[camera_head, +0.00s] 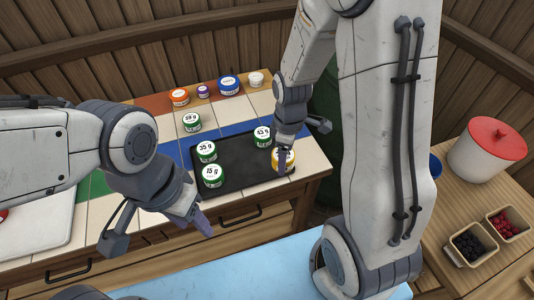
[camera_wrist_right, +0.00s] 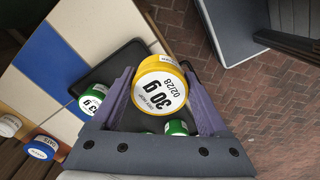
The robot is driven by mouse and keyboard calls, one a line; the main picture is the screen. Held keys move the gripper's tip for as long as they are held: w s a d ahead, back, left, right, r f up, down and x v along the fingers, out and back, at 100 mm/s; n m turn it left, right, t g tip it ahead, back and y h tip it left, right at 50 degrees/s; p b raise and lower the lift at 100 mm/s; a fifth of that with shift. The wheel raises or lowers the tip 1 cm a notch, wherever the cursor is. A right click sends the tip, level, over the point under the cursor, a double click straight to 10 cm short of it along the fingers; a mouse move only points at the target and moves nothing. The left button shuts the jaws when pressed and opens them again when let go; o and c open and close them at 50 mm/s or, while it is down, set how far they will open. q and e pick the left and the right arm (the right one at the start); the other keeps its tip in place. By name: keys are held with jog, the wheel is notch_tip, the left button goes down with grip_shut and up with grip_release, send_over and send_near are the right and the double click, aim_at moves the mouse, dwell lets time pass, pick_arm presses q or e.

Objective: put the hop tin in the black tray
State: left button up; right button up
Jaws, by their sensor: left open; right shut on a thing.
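A yellow tin with a white lid label reading 30 g (camera_head: 289,161) is in my right gripper (camera_head: 282,166), over the right end of the black tray (camera_head: 240,174). In the right wrist view the yellow tin (camera_wrist_right: 160,86) sits between both fingers of my right gripper (camera_wrist_right: 158,92), above the tray (camera_wrist_right: 122,60). I cannot tell whether it touches the tray. Green-banded tins stand in the tray: 35 g (camera_head: 206,151) and 15 g (camera_head: 212,176) at the left, 43 g (camera_head: 263,136) at the back. My left gripper (camera_head: 203,226) is open and empty, in front of the counter.
Another green tin (camera_head: 191,122) stands on the tiles behind the tray. Orange (camera_head: 179,97), purple (camera_head: 203,91), blue (camera_head: 229,85) and white (camera_head: 256,79) containers line the counter's back. A red-lidded pot (camera_head: 490,147) and berry boxes (camera_head: 470,243) are on the right table. The tray's middle is clear.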

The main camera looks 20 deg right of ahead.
jog(key=w+f, duration=0.1)
jog(key=w, duration=0.1)
jog(key=w+f, duration=0.1)
jog(key=w, duration=0.1)
jog(key=w+f, duration=0.2)
jog(key=shift+w+a, duration=0.25)
jog(key=shift+w, duration=0.15)
notch_tip(320, 180, down, 4)
jog(key=shift+p, duration=0.4)
jog(key=shift+f, duration=0.15)
jog(key=shift+f, duration=0.15)
jog(key=o, duration=1.2)
jog(key=shift+o, duration=0.2)
jog(key=shift+r, duration=0.2)
